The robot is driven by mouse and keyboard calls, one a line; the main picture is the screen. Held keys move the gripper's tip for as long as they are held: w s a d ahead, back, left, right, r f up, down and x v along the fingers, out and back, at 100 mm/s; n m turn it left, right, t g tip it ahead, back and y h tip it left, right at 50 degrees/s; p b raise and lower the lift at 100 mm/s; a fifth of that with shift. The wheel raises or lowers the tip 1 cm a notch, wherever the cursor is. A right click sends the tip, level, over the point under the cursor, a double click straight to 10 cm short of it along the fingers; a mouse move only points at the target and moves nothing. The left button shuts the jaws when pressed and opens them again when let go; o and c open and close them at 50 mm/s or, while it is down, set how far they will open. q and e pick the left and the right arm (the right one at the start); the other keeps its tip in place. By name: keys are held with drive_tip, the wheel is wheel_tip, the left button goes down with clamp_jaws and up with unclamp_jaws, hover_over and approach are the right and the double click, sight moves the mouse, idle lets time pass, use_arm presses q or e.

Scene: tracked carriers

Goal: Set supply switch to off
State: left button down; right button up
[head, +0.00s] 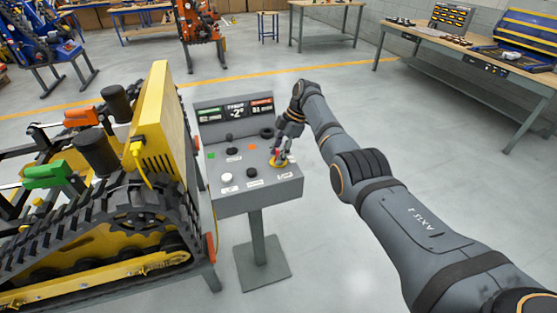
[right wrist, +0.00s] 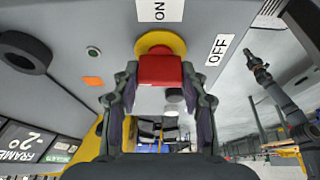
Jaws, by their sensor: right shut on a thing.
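The supply switch is a red handle (right wrist: 160,69) on a yellow disc (right wrist: 160,40), at the right side of the grey control panel (head: 265,203). In the right wrist view, an ON label (right wrist: 160,10) lies above the disc and an OFF label (right wrist: 219,49) lies to its right. My right gripper (head: 281,156) is shut on the red handle, one finger on each side. I cannot tell which label the handle points to. A dark arm, apparently my left, shows small in the right wrist view, with its gripper end (right wrist: 257,68) away from the panel.
A tracked carrier with a yellow plate (head: 155,95) stands close on the panel's left. The panel also bears a white knob (head: 227,179), black knobs, an orange button (head: 251,147) and a display (head: 236,110). The floor right of the panel is clear.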

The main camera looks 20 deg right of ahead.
idle(0.5)
drive_tip(key=o, duration=1.1)
drive_tip(key=shift+o, duration=0.2)
drive_tip(key=shift+r, duration=0.15)
drive_tip(key=v, duration=0.7)
drive_tip(key=shift+r, duration=0.1)
